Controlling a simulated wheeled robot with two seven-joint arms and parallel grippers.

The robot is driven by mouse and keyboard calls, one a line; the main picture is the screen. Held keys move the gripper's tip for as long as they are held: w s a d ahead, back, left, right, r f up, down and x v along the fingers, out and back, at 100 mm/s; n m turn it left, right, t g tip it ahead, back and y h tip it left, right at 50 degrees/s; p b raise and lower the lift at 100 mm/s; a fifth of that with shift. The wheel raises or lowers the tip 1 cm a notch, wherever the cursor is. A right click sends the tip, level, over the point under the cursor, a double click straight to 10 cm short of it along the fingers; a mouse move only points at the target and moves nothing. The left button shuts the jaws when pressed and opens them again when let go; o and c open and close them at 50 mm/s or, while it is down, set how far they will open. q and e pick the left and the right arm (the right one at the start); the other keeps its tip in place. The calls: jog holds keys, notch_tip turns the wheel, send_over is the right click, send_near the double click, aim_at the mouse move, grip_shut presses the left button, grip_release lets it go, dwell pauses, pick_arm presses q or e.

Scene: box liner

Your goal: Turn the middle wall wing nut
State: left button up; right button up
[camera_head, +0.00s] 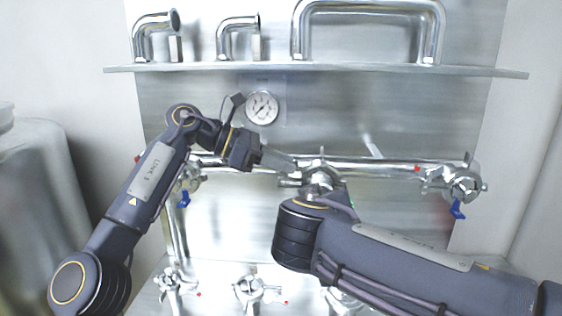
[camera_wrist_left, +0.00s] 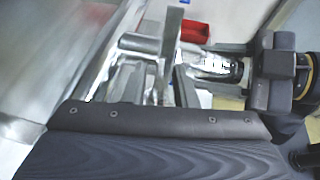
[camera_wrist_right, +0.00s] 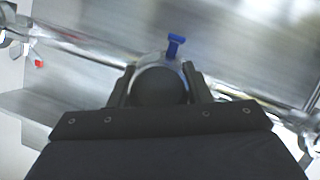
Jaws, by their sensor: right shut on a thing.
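The middle wall valve (camera_head: 320,178) is a shiny metal fitting on the horizontal wall pipe; my right arm covers its lower part, and I cannot make out its wing nut clearly. My left gripper (camera_head: 283,160) reaches in from the left, close beside the valve. In the left wrist view its fingers stand apart with metal parts between or behind them; contact is unclear. My right gripper (camera_wrist_right: 158,90) is hidden behind my arm in the head view. In the right wrist view it is shut on a dark round part with a pale rim; a blue handle (camera_wrist_right: 175,45) shows just beyond.
A right wall valve (camera_head: 464,185) and a left one (camera_head: 190,178) have blue handles. A gauge (camera_head: 262,107) hangs above the pipe. A shelf (camera_head: 310,69) with bent pipes spans the top. Several valves (camera_head: 250,290) stand below. A large metal tank (camera_head: 40,210) is at left.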

pick_arm(q)
jog(key=v, duration=1.2)
dwell(0.4)
